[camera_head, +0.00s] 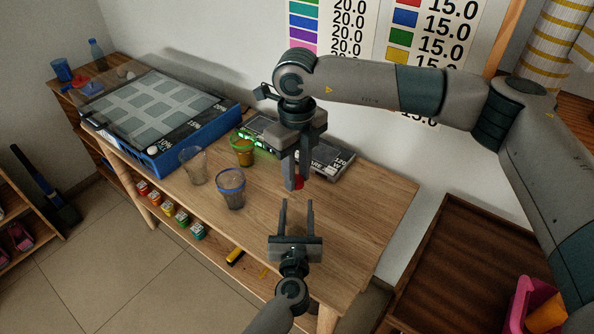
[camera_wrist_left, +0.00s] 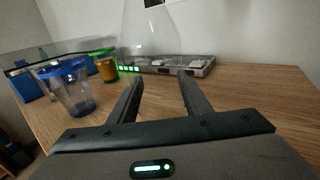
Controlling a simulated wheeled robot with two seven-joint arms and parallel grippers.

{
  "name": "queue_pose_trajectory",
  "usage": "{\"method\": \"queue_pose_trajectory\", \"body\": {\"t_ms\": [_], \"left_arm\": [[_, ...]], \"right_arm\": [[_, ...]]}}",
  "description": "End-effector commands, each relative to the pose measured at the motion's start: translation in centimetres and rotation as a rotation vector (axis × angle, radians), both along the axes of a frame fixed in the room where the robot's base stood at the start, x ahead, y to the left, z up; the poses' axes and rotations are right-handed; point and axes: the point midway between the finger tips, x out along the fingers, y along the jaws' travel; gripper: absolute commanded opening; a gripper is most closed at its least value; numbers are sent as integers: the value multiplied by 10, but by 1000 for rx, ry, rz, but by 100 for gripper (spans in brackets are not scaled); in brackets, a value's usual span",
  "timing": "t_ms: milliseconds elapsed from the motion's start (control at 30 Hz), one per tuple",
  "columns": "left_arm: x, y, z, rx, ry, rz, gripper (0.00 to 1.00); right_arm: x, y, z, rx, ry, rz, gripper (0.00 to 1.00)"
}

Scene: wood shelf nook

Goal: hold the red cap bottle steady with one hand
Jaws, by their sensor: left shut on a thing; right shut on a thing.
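The red cap (camera_head: 299,182) shows at the fingertips of my right gripper (camera_head: 296,186), which reaches down over the table from above. My right gripper is shut on the cap, whose top is partly hidden by the fingers. My left gripper (camera_head: 297,203) comes in from the bottom with its fingers apart around the clear bottle. In the left wrist view the bottle (camera_wrist_left: 152,45) is a see-through cone shape just beyond the left fingertips (camera_wrist_left: 160,78). Its outline is faint in the head view. It appears upright on the wooden table (camera_head: 365,215).
A blue-rimmed cup (camera_head: 230,190), a clear cup (camera_head: 194,165) and a green-rimmed cup with orange contents (camera_head: 243,152) stand left of the grippers. A grey device (camera_head: 330,158) lies behind, and a blue gridded box (camera_head: 160,110) at back left. The right table side is clear.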

Motion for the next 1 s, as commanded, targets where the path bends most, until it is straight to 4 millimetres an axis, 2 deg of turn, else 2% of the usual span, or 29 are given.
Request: {"method": "queue_pose_trajectory", "body": {"t_ms": [300,1000], "left_arm": [[0,0,0,0,0,0,4],[0,0,0,0,0,0,4]], "right_arm": [[0,0,-12,-1,-1,-2,6],[0,0,-13,0,0,-2,6]]}}
